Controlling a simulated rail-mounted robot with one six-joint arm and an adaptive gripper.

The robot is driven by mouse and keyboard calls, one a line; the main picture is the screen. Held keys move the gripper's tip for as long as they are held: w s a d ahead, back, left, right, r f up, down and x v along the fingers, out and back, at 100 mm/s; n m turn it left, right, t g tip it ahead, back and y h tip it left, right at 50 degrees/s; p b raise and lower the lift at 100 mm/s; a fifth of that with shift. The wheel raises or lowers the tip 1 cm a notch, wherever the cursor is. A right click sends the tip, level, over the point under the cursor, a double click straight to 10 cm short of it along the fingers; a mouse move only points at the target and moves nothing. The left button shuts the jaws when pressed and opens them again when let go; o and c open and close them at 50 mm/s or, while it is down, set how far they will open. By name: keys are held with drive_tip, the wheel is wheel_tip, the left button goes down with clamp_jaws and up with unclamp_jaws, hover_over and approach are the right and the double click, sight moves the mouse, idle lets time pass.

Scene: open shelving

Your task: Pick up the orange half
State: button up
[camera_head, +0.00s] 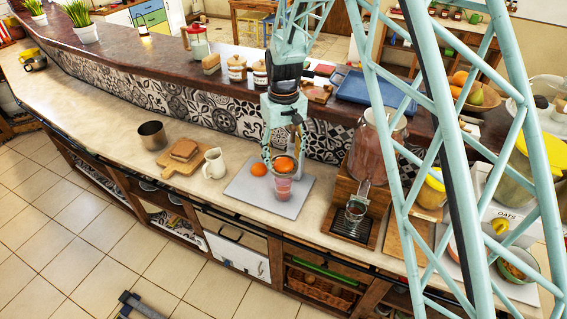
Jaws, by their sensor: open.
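Two orange pieces are in view above a pale grey board on the counter. One orange piece (258,169) rests on the board (296,207), left of my gripper. The other orange piece (285,165) shows between the fingers of my gripper (283,166), just above a small pinkish glass (282,188). My gripper points down and is open around this second piece. I cannot tell whether the fingers touch it. Both pieces are too small to tell clearly which is a cut half.
A white jug (214,164), a wooden board (176,165) with bread and a metal cup (152,135) stand left. A drink dispenser (374,150) on a wooden stand is close on the right. The tiled raised ledge runs behind. Blue lattice framework hides part of the right side.

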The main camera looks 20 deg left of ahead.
drive_tip(key=shift+f, duration=0.4)
drive_tip(key=shift+c, duration=0.7)
drive_tip(key=c, duration=0.8)
